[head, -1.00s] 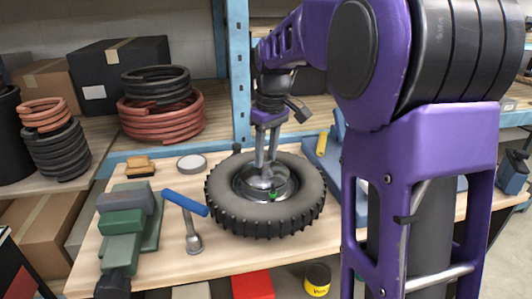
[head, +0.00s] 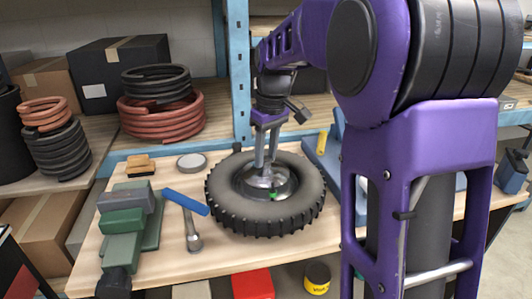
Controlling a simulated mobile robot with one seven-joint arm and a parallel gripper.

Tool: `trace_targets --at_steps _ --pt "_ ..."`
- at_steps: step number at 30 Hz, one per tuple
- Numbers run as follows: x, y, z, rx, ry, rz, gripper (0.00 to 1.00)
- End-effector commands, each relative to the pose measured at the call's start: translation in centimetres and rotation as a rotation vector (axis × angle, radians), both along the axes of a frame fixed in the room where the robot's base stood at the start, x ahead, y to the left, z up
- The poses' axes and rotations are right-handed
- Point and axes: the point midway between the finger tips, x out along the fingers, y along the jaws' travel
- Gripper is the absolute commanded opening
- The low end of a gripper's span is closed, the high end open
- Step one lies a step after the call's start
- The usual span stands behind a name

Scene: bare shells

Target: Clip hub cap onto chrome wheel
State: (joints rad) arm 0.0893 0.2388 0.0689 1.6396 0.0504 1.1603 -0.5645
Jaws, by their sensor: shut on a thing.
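The wheel lies flat on the wooden bench, a black knobbly tyre (head: 228,213) around a chrome centre (head: 283,190). My gripper (head: 266,174) points down over the middle of the wheel. Its fingers are shut on a shiny rounded piece, apparently the hub cap (head: 262,181), low inside the wheel's centre. The fingers partly cover it, and I cannot tell whether it is seated or just resting there. A small green spot shows at the front of the centre.
A blue object with a yellow piece (head: 322,142) is behind right. A blue shelf post (head: 239,70) rises behind.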

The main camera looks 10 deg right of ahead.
Motion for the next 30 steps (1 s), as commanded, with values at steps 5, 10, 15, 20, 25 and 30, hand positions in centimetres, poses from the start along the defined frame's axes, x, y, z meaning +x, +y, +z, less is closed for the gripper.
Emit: trace_targets --at_steps 5,10,15,20,25,30 --pt "0.0 0.0 0.0 0.0 0.0 0.0 0.0" --pt "0.0 0.0 0.01 0.0 0.0 0.0 0.67" --pt "-0.01 0.0 0.0 0.0 0.0 0.0 0.72" --pt "-0.01 0.0 -0.01 0.0 0.001 0.0 0.88" --pt "-0.01 0.0 -0.01 0.0 0.001 0.0 1.0" --pt "-0.02 0.0 0.1 0.0 0.0 0.0 1.0"
